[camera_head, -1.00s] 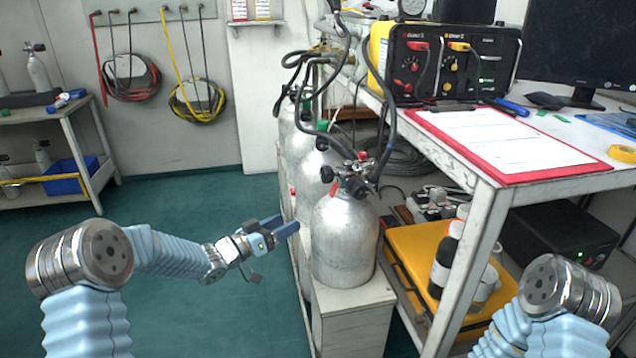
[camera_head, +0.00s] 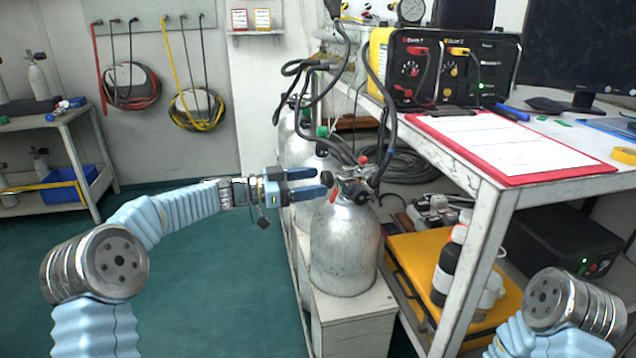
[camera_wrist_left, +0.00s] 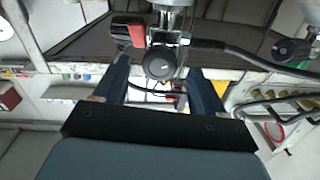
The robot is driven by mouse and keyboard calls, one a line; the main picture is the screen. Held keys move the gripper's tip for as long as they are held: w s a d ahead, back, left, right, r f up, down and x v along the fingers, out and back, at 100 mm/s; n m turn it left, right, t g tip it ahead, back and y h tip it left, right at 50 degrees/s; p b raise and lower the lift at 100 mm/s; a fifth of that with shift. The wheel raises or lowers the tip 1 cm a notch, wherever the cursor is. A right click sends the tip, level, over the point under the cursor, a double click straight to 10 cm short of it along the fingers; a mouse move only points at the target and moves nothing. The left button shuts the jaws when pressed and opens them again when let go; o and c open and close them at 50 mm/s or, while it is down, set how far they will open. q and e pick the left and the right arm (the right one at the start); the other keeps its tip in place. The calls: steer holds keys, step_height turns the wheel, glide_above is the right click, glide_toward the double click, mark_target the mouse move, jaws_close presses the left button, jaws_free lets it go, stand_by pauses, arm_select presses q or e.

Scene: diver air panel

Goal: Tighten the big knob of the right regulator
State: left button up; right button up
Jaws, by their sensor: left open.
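The front silver tank (camera_head: 343,250) carries a regulator (camera_head: 354,184) with a red part, dark knobs and black hoses. A round dark knob (camera_head: 327,178) sticks out on its left side. My left gripper (camera_head: 320,183) is open beside this knob, its two fingers pointing right at it. In the left wrist view, a round black knob (camera_wrist_left: 158,63) lies between the open fingers (camera_wrist_left: 160,85), apart from both, with a red-and-black part (camera_wrist_left: 128,30) beside it. Whether the fingertips reach past the knob is unclear. Of my right arm only a link shows; its gripper is out of view.
More tanks (camera_head: 298,145) stand behind the front one, with hoses looping above. A white bench (camera_head: 480,195) with a red clipboard (camera_head: 510,150) and a black-and-yellow panel box (camera_head: 445,65) is close on the right. Open green floor (camera_head: 210,270) lies on the left.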

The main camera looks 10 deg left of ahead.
arm_select(q)
steer(key=shift+x, duration=1)
steer(key=shift+c, duration=0.3)
steer(key=c, duration=0.9)
steer(key=shift+r+m+p, duration=0.3)
steer(key=shift+m+p, duration=0.5)
steer(key=shift+p, duration=0.4)
steer(key=shift+c, duration=0.4)
steer(key=shift+m+p, duration=0.3)
steer(key=shift+m, duration=0.1)
steer(key=shift+f+m, duration=0.25)
steer(key=shift+m, duration=0.25)
steer(key=shift+f, duration=0.1)
